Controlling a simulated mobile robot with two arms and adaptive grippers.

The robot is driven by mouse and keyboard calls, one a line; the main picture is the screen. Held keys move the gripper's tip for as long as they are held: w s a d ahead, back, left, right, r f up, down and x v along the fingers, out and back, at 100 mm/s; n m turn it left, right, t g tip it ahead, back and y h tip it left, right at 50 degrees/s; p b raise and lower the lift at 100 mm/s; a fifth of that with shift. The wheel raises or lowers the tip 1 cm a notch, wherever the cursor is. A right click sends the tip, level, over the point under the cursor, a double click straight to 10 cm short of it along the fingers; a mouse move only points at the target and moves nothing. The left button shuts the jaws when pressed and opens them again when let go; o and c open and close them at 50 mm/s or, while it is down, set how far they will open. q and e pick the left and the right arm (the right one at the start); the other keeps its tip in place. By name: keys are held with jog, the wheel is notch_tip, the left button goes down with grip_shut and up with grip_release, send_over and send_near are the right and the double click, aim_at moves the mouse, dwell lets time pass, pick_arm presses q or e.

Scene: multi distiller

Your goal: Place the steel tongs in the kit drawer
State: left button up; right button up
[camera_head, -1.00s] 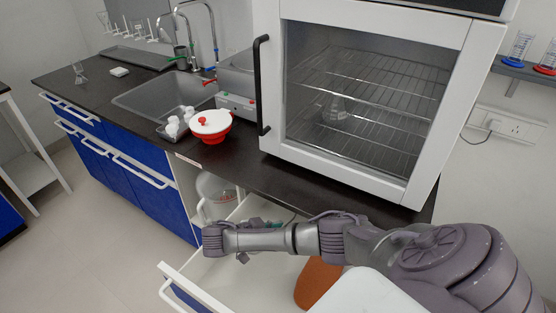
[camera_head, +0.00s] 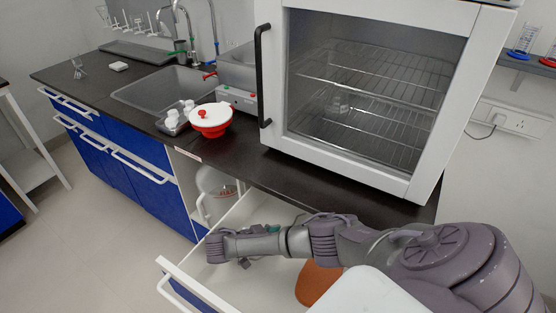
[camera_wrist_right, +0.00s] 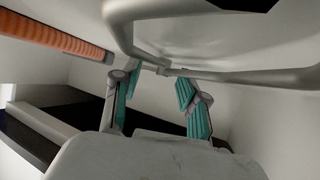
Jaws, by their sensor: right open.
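The open drawer (camera_head: 192,283) is pulled out below the counter and has white inner walls. My right arm crosses above it in the head view, and a small teal part of the gripper (camera_head: 272,229) shows behind the arm. In the right wrist view, my right gripper (camera_wrist_right: 158,88) has its two teal fingers apart. A bent grey metal rod, which looks like the steel tongs (camera_wrist_right: 245,76), passes just beyond the fingertips. I cannot tell whether they touch. In the head view I cannot make out the tongs. My left gripper is not in view.
An orange ridged rod (camera_wrist_right: 50,35) lies at the upper left of the wrist view. A glass-fronted oven (camera_head: 365,90) stands on the counter (camera_head: 270,180). A red bowl with a white lid (camera_head: 210,120) and a small tray of white pieces stand near the sink (camera_head: 165,90).

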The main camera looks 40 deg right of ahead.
jog(key=p+v, duration=0.1)
jog(key=v, duration=0.6)
jog(key=shift+r+p, duration=0.1)
jog(key=shift+p, duration=0.3)
jog(key=shift+w+a, duration=0.1)
jog(key=shift+a, duration=0.15)
jog(key=shift+r, duration=0.15)
